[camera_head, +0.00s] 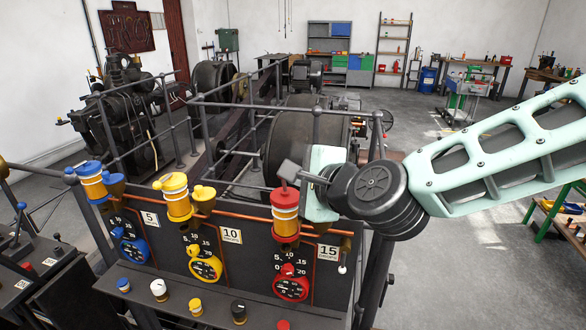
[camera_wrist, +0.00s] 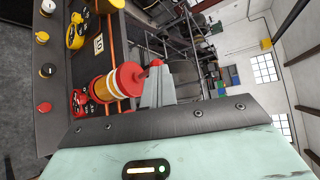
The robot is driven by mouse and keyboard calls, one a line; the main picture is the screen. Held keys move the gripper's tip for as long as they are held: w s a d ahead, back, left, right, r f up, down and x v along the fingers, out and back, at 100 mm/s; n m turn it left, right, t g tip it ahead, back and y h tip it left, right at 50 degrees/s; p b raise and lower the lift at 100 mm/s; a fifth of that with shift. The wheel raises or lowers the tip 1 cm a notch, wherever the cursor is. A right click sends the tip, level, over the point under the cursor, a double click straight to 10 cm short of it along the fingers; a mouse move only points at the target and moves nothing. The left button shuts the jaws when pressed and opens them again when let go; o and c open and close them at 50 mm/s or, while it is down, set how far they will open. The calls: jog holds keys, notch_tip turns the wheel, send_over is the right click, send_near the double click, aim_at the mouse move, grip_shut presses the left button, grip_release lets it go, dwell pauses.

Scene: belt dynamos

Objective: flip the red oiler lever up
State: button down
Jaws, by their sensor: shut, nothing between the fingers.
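The red oiler (camera_head: 286,212), with an amber glass band, stands on the right of the dark panel by the number 15 plate. My gripper (camera_head: 288,170) is shut and empty, just above the oiler's top in the head view. In the wrist view my gripper's tips (camera_wrist: 158,68) are right at the lever's end; I cannot tell whether they touch. The lever is mostly hidden by my gripper in the head view.
A yellow oiler (camera_head: 177,198) and a blue oiler (camera_head: 92,182) stand to the left on the same panel. Copper pipe runs along it, with a red dial (camera_head: 291,284) below. Grey railings (camera_head: 200,125) and a large dark drum (camera_head: 290,140) lie close behind.

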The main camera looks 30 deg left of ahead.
jog(key=shift+w+m+g, duration=0.2)
jog(key=shift+m+g, duration=0.1)
jog(key=shift+r, duration=0.15)
jog(key=shift+r+p, duration=0.4)
jog(key=shift+r, duration=0.35)
